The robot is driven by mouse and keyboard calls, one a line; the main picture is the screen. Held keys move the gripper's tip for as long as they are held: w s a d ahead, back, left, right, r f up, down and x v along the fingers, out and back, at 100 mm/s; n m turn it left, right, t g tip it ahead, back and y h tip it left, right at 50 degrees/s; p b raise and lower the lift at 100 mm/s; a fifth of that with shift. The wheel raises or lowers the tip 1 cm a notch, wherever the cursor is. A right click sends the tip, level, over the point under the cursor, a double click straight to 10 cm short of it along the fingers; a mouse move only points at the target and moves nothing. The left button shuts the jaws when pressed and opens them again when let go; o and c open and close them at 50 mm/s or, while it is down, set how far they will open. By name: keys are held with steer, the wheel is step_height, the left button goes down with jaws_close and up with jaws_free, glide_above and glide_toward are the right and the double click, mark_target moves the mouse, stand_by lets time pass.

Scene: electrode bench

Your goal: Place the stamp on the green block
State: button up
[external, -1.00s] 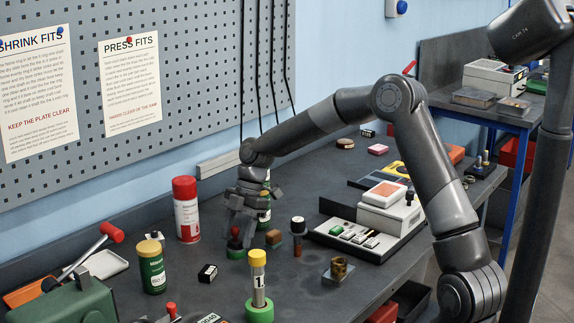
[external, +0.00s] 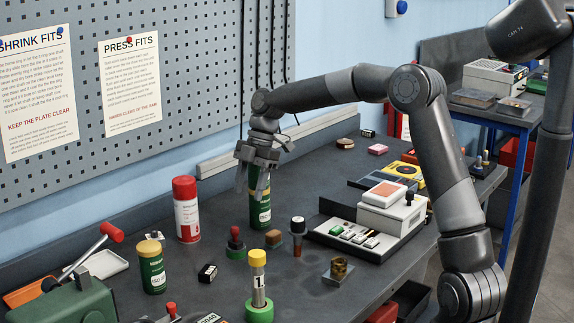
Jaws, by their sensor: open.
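A small stamp with a dark knob and a red lower part (external: 235,236) stands upright on a low green block (external: 235,253) in the middle of the bench. The stamp appears to rest directly on the block; the contact is too small to see exactly. My gripper (external: 251,190) is open and empty. It hangs above and slightly right of the stamp, clear of it, with its fingers pointing down. In the picture it overlaps the top of a tall green can (external: 260,213).
A red and white spray can (external: 187,212) stands to the left. A yellow-topped cylinder (external: 258,285) stands in front. Bare bench lies around the black-and-white cube (external: 208,273).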

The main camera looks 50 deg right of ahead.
steer(key=s+a+r+m+t+h, duration=0.15)
steer(key=s+r+m, duration=0.25)
steer(key=s, duration=0.5)
steer(key=s+a+r+m+t+h, duration=0.1)
steer(key=s+a+r+m+h, duration=0.2)
steer(key=s, duration=0.6)
steer(key=s+d+m+t, duration=0.3)
steer(key=s+m, duration=0.7)
steer(key=s, duration=0.8)
steer(key=shift+s+f+m, duration=0.25)
steer(key=shift+f+m, duration=0.15)
